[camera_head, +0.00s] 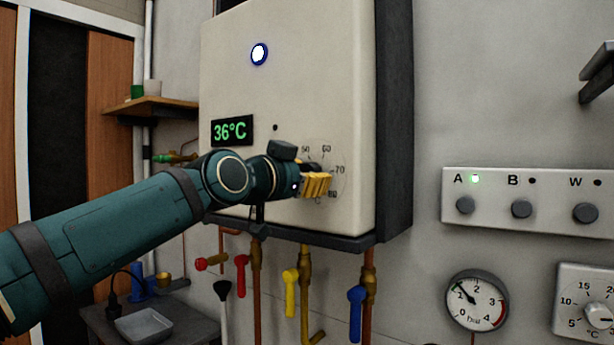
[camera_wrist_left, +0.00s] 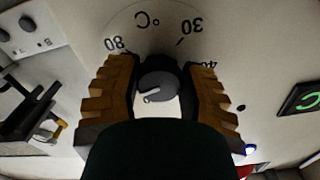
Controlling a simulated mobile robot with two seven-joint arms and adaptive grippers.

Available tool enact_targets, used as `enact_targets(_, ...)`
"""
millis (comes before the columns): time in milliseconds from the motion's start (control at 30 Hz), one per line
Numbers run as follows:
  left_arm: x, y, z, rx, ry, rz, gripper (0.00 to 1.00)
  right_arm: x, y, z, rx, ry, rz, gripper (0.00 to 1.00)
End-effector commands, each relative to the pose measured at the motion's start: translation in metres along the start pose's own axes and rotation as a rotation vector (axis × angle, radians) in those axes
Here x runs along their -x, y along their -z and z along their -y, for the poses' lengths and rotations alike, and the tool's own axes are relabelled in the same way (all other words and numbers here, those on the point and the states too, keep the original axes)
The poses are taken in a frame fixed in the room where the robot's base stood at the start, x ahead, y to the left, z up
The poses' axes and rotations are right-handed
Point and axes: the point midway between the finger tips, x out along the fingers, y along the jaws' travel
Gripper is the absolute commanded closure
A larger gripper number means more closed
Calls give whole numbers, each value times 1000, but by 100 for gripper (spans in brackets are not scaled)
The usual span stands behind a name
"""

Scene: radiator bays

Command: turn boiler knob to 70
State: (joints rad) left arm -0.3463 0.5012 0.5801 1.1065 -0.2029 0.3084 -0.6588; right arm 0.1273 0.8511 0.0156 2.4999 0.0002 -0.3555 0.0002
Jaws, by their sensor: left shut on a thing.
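The white boiler (camera_head: 285,80) hangs on the wall, with a green 36°C display (camera_head: 232,131). Its dial scale shows 50, 60, 70 and 80 in the head view and 30, 40 and 80 in the left wrist view. My left gripper (camera_head: 317,184) is at the dial, its yellow fingers covering part of the scale. In the left wrist view the grey boiler knob (camera_wrist_left: 158,78) sits between the two fingers of my left gripper (camera_wrist_left: 160,88), which is shut on it. I cannot tell which number the knob points to. My right gripper is not in view.
Red (camera_head: 241,274), yellow (camera_head: 291,290) and blue (camera_head: 356,312) valve handles are on pipes under the boiler. A panel (camera_head: 490,223) with knobs A, B and W is to the right, its A lamp lit green. A pressure gauge (camera_head: 477,300) is below it.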

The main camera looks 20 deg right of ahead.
Motion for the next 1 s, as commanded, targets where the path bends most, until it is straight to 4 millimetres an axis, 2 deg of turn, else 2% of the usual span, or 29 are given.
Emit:
enact_targets(300, 0, 1, 1, -90, 2, -2, 94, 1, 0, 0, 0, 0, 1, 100)
enact_targets(767, 0, 0, 1, -100, 2, -1, 94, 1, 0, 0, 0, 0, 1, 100)
enact_targets(800, 0, 0, 1, -99, 2, -1, 45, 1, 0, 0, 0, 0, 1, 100)
enact_targets(867, 0, 0, 1, -99, 1, -1, 25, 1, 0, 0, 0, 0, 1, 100)
enact_targets(1000, 0, 0, 1, -99, 1, 0, 25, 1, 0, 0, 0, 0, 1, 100)
